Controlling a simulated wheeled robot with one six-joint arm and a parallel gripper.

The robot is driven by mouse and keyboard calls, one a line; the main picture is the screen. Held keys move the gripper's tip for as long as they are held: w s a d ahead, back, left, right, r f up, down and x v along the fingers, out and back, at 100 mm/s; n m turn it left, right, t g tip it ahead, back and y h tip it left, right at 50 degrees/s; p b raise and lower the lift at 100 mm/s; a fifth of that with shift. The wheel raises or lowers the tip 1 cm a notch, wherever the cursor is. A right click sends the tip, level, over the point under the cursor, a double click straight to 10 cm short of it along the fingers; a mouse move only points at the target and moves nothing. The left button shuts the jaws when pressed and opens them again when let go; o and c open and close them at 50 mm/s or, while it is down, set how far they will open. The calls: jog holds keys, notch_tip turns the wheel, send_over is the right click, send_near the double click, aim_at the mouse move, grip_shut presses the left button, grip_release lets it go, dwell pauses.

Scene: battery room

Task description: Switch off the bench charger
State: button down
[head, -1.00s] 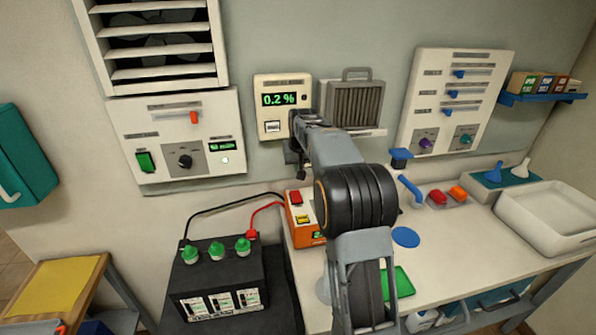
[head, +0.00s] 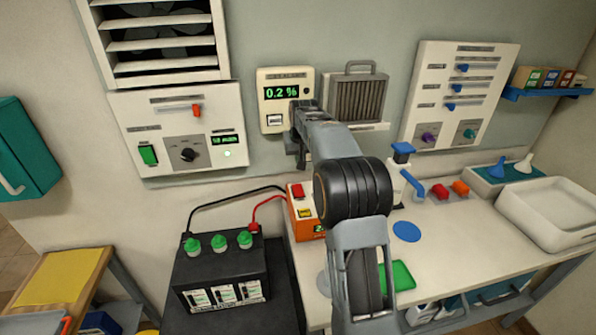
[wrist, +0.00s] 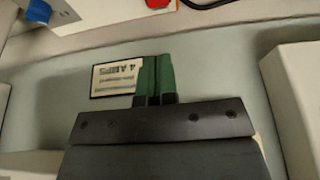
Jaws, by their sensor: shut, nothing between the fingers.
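The bench charger (head: 303,228) is an orange box with a cream top at the bench's left end. It carries a red switch (head: 298,191), a yellow button (head: 304,213) and a green-lit display (head: 319,229), partly hidden by my arm. In the wrist view my gripper (wrist: 155,60) has its green fingers together with nothing between them. It is in front of the pale wall, beside a "4 AMPS" label (wrist: 115,79). In the head view my wrist is above the charger, and the fingertips cannot be made out. Whether the gripper touches anything is unclear.
Red and black leads run from the charger to a black battery (head: 220,270) with green caps. A meter reading 0.2 % (head: 287,95), a heater-like grille (head: 359,97) and a control panel (head: 180,125) are on the wall.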

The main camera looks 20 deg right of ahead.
jog(key=p, duration=0.3)
send_near(296, 186)
jog(key=x, duration=0.5)
jog(key=shift+w+f, duration=0.15)
jog(key=shift+x, duration=0.75)
jog(key=shift+f, duration=0.1)
jog(key=shift+f+b, duration=0.45)
jog(key=shift+b, duration=0.3)
jog(key=shift+r, duration=0.15)
